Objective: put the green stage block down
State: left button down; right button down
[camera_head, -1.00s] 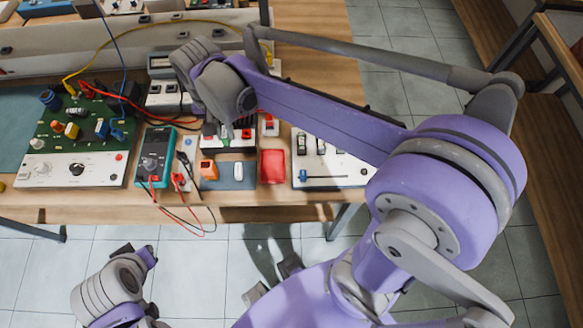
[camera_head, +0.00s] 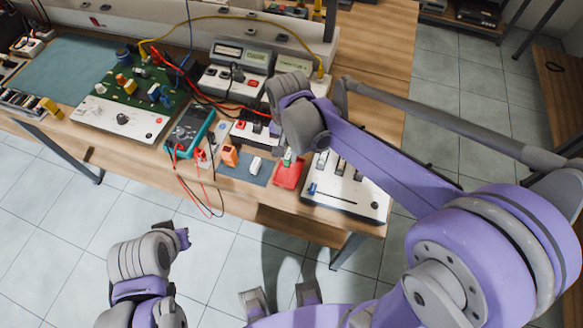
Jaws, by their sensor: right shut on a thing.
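The green stage block (camera_head: 287,159) is small and mostly hidden under my right wrist. My right gripper (camera_head: 286,151) points down and is shut on it. The block shows just over the far end of a red block or tray (camera_head: 288,175) near the bench's front edge. I cannot tell whether it touches the red surface. My left arm's wrist is at the lower left, in front of the bench and over the floor. My left gripper's jaws cannot be made out clearly.
A white slider panel (camera_head: 345,187) stands right of the red piece. Left of it are a blue-grey mat (camera_head: 240,169) with an orange block (camera_head: 230,155), a teal multimeter (camera_head: 190,130) with loose leads, and a green circuit board (camera_head: 130,88). Grey instruments (camera_head: 235,68) stand behind.

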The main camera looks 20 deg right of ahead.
aim_at(289, 172)
notch_tip(289, 172, down, 6)
jog(key=shift+f, duration=0.15)
jog(key=shift+f, duration=0.1)
jog(key=c, duration=1.2)
grip_release()
jog(key=shift+f+b, duration=0.1)
jog(key=shift+b, duration=0.25)
jog(key=shift+o, duration=0.6)
